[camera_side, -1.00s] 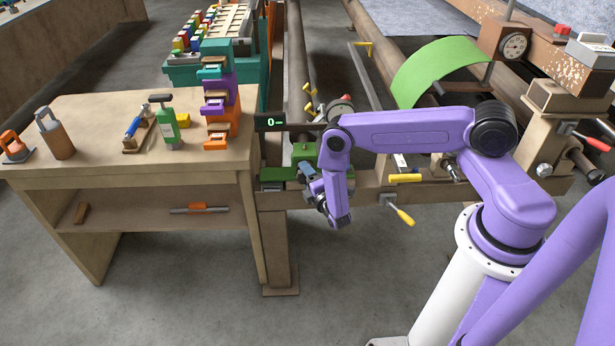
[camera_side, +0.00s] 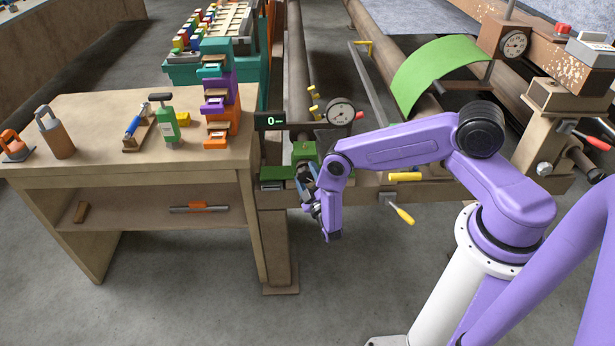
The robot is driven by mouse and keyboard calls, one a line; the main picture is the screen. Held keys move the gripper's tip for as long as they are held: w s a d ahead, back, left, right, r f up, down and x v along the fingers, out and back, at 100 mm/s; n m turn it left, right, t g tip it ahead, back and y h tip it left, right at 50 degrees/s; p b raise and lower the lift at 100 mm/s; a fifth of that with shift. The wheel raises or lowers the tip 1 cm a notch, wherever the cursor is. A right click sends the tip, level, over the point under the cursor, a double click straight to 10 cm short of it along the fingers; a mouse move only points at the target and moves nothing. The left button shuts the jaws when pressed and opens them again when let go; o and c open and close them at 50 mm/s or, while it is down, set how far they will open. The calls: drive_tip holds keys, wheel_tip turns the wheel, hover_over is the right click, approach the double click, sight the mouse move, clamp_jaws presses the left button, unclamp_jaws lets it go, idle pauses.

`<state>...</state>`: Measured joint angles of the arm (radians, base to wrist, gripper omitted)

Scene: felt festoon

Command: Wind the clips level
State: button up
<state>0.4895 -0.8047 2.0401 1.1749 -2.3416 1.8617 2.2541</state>
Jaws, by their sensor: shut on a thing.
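My gripper (camera_side: 308,186) is at the near end of the long rail bed, just right of a green clamp block (camera_side: 276,172). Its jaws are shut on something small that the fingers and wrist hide. A second green piece (camera_side: 304,150) stands behind the block, close to my wrist.
A wooden bench (camera_side: 100,170) with tools and stacked coloured blocks (camera_side: 220,95) stands close on the left. A yellow-handled lever (camera_side: 402,214) and a yellow bar (camera_side: 405,177) are right of my gripper. A green curved sheet (camera_side: 440,70) lies behind my arm.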

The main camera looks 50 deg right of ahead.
drive_tip(key=shift+m, duration=0.6)
drive_tip(key=o, duration=1)
drive_tip(key=shift+c, duration=0.2)
